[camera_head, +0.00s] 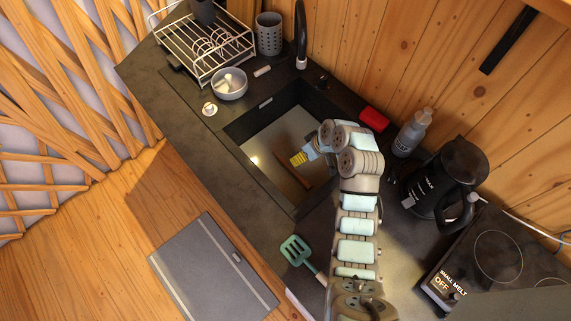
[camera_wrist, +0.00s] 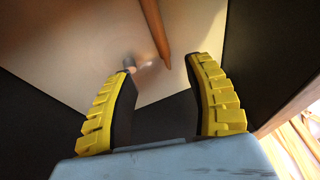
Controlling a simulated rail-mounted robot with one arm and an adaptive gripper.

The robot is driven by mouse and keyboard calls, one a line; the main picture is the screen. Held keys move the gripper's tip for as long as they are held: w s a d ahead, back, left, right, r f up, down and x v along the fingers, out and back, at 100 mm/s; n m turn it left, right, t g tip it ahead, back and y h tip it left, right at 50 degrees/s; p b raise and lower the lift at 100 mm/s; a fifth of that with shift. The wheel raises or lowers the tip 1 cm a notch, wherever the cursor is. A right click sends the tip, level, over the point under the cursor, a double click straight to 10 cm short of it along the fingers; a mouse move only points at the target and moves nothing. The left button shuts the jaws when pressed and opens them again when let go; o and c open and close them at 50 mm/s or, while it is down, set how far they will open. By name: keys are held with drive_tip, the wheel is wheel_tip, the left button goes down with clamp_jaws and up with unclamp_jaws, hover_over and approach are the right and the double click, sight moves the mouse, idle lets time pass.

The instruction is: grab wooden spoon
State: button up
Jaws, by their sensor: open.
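The wooden spoon shows as a thin brown stick (camera_head: 291,171) lying in the sink (camera_head: 262,150). In the wrist view, its handle (camera_wrist: 155,28) comes down from the top edge and ends just ahead of the gap between my fingers; the rest is out of frame. My gripper (camera_head: 299,158), with yellow fingers, is over the sink, close to the spoon. In the wrist view, my gripper (camera_wrist: 161,68) is open and nothing is between its fingers. A small greyish thing (camera_wrist: 130,63) shows by the left fingertip; I cannot tell what it is.
The sink's dark walls surround my gripper. A red sponge (camera_head: 374,118), soap bottle (camera_head: 412,132) and black kettle (camera_head: 445,178) are to the right. A green spatula (camera_head: 299,253) lies in front.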

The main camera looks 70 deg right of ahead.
sight(288, 164)
drive_tip(key=x, duration=0.7)
drive_tip(key=shift+w+f, duration=0.2)
drive_tip(key=shift+f, duration=0.15)
drive_tip(key=shift+x, duration=0.9)
drive_tip(key=shift+w+x, duration=0.25)
drive_tip(key=shift+x, duration=1.45)
drive_tip(key=shift+r, duration=0.15)
drive_tip(key=shift+s, duration=0.1)
clamp_jaws()
